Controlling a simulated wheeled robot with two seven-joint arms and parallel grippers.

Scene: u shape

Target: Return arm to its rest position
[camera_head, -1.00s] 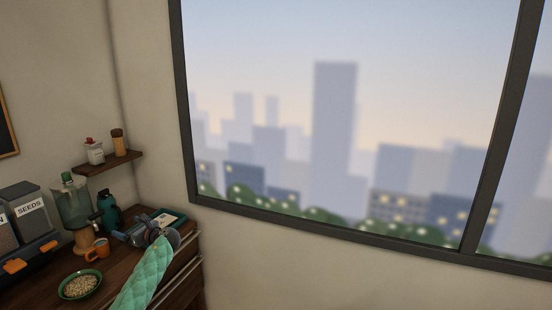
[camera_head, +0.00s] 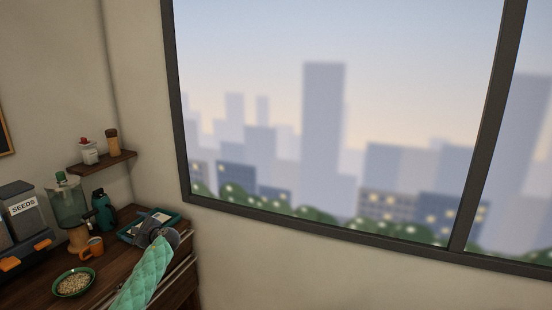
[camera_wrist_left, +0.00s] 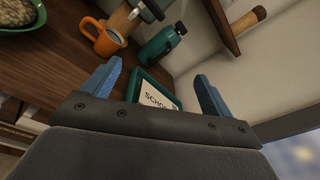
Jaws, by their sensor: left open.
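My left arm, in a green quilted sleeve, reaches up from the bottom of the head view. Its gripper (camera_head: 150,232) is over the right end of the wooden counter (camera_head: 110,262), in front of a teal tray (camera_head: 130,236). In the left wrist view the two blue fingers (camera_wrist_left: 157,92) are wide apart with nothing held between them. The tray (camera_wrist_left: 141,78) with a lettered card shows beyond the fingers. My right gripper is in neither view.
An orange mug (camera_head: 94,246), a green bowl of grain (camera_head: 73,283), a dispenser (camera_head: 68,205) and a teal bottle (camera_head: 104,210) stand on the counter to the left. A small wall shelf (camera_head: 105,163) holds two shakers. A large window (camera_head: 330,120) fills the right.

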